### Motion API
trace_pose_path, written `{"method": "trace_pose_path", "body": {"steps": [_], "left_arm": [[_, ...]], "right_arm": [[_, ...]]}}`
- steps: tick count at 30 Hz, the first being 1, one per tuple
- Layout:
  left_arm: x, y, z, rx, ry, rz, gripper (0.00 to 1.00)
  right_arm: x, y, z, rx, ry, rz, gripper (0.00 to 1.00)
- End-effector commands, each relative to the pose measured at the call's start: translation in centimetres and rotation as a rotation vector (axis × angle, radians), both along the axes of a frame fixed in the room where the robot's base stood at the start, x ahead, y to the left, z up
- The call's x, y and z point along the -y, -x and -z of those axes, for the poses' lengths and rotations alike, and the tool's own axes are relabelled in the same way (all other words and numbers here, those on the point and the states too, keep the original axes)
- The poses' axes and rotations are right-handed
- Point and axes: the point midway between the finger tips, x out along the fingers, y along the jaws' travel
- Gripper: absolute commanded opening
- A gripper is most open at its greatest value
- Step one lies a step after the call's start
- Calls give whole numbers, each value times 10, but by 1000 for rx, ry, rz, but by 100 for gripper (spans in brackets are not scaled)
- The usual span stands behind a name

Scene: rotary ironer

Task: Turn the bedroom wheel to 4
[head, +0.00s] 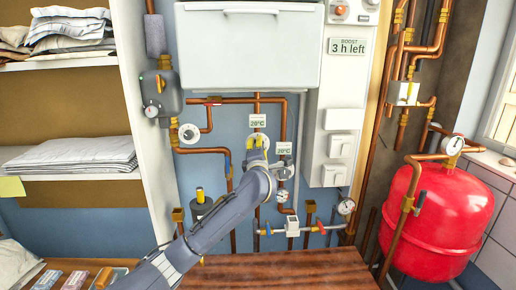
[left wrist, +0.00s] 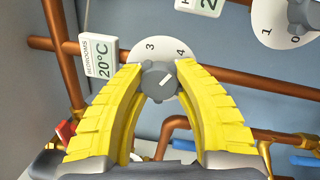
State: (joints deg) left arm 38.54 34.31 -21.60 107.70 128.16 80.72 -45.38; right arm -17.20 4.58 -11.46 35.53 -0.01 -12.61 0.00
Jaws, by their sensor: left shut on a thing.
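The bedroom wheel is a white dial (left wrist: 165,48) with a grey knob (left wrist: 158,84) at its middle. In the left wrist view the numbers 3 and 4 show at its upper edge; the lower part is hidden by my gripper. A white line on the knob slants from upper right to lower left, its upper end roughly toward the 4. A tag (left wrist: 98,57) beside it reads BEDROOMS 20°C. My left gripper (left wrist: 160,76) has its yellow fingers shut on the knob, one on each side. In the head view my left gripper (head: 257,143) is at the dial below a 20°C tag (head: 258,121).
A second dial (left wrist: 275,22), with 0 and 1 showing, is close at the upper right in the left wrist view. Copper pipes (head: 210,150) run around the wheel. A white control box (head: 338,120) and a red tank (head: 440,220) stand to the right, shelves (head: 75,176) to the left.

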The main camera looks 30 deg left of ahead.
Motion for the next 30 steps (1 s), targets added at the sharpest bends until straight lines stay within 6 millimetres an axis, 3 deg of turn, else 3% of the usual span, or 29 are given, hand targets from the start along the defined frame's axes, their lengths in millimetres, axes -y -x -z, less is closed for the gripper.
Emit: {"method": "trace_pose_path", "body": {"steps": [15,16,18,23,30], "left_arm": [[-2,0,2,-12,-10,-4,0],[-2,0,1,-12,-10,-4,33],[-2,0,1,-11,-10,-4,41],[-1,0,0,-9,-11,-2,59],[0,0,0,-8,-10,-1,60]], "right_arm": [[0,0,0,0,0,0,44],[0,0,0,0,0,0,44],[0,0,0,0,0,0,44],[0,0,0,0,0,0,44],[2,0,0,0,1,0,44]]}}
